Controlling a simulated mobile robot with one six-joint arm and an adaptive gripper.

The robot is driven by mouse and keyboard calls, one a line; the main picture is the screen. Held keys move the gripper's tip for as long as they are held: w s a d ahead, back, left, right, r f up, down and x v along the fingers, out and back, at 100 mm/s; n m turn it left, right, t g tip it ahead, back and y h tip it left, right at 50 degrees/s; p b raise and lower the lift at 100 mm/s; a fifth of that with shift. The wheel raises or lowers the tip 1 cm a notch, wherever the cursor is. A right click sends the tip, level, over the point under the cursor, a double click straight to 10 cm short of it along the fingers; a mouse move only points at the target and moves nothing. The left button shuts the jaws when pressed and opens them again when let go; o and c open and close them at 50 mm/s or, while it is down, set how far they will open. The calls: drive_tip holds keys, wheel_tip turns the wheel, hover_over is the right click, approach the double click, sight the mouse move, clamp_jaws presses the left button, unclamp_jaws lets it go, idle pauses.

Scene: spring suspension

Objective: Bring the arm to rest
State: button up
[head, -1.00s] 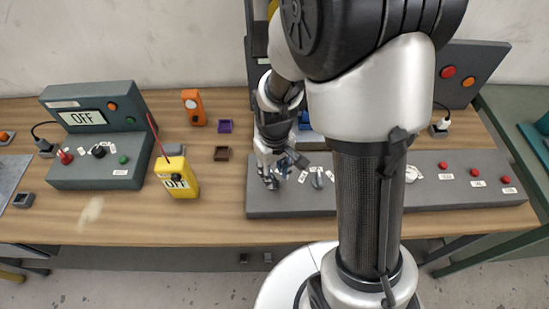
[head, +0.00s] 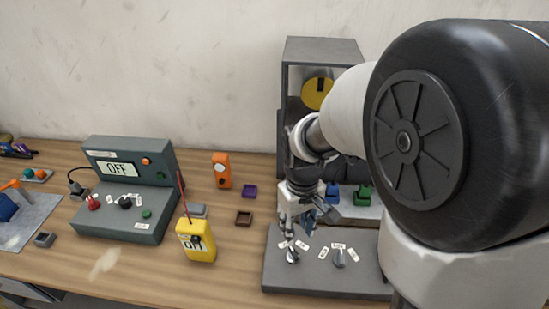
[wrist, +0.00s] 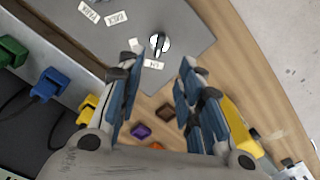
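My gripper (head: 298,226) hangs above the left end of the grey control panel (head: 315,276), over a silver knob (head: 292,256). In the wrist view the blue-grey fingers of my gripper (wrist: 158,68) stand well apart with nothing between them. That knob (wrist: 160,42) shows just beyond the fingertips, on the panel (wrist: 190,20) with small white labels. The fingers look clear of the knob, though the exact height is hard to tell. My upper arm links fill the right of the head view and hide the panel's right part.
A grey cabinet (head: 288,90) with a yellow disc stands behind my gripper. Blue (head: 332,193) and green (head: 364,195) plugs sit close behind.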

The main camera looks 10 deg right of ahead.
drive_tip(key=s+r+m+t, duration=0.2)
drive_tip(key=s+r+t, duration=0.2)
drive_tip(key=s+r, duration=1)
drive_tip(key=shift+s+a+m+t, duration=0.15)
drive_tip(key=shift+s+m+t, duration=0.1)
drive_tip(key=shift+m+t, duration=0.05)
idle(0.3)
